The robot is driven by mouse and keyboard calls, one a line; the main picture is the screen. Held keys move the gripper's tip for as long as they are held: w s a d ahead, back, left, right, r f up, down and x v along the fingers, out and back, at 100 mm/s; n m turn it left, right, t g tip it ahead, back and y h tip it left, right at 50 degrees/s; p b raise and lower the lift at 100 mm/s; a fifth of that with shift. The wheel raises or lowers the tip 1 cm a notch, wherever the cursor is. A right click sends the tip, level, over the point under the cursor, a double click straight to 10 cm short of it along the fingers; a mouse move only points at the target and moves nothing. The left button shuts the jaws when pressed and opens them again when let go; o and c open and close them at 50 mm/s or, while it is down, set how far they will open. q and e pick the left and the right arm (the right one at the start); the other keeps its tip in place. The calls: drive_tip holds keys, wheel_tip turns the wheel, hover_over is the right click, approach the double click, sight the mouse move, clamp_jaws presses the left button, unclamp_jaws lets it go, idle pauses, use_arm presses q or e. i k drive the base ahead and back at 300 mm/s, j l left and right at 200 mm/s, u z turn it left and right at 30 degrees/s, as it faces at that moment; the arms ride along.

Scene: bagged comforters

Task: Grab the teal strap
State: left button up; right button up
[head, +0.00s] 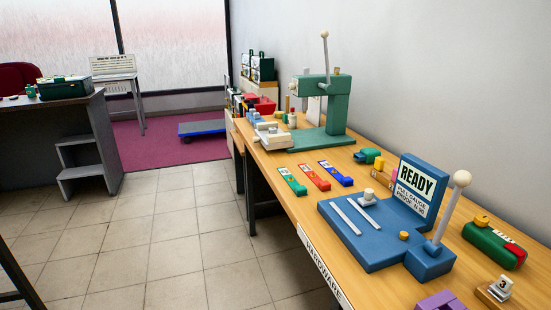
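Three short flat straps lie side by side on the wooden workbench (280,213). The left one is a green to teal strap (292,181), with a small pale mark on it. Next to it lie a red strap (314,177) and a blue strap (336,174). The straps are apart from each other, with nothing on top of them. Neither of my grippers is in view.
A blue fixture (375,235) with a READY sign and a white-knobbed lever stands right of the straps. A green press (322,115) stands behind them. A green tape tool (494,245) is at the right. Tiled floor (170,230) is open left of the bench.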

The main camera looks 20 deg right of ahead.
sight(298, 191)
drive_tip(key=i, duration=1.3)
drive_tip(key=i+j+z, duration=0.1)
drive_tip(key=i, duration=1.25)
drive_tip(key=i+z, duration=0.1)
drive_tip(key=z, duration=0.4)
drive_tip(key=i+z, duration=0.1)
drive_tip(key=z, duration=0.35)
drive_tip(key=j+z, duration=0.15)
drive_tip(key=z, duration=0.35)
drive_tip(key=i+j+z, duration=0.15)
drive_tip(key=z, duration=0.3)
drive_tip(key=j+z, duration=0.1)
drive_tip(key=z, duration=0.4)
drive_tip(key=j+z, duration=0.15)
drive_tip(key=z, duration=0.3)
drive_tip(key=i+j, duration=0.05)
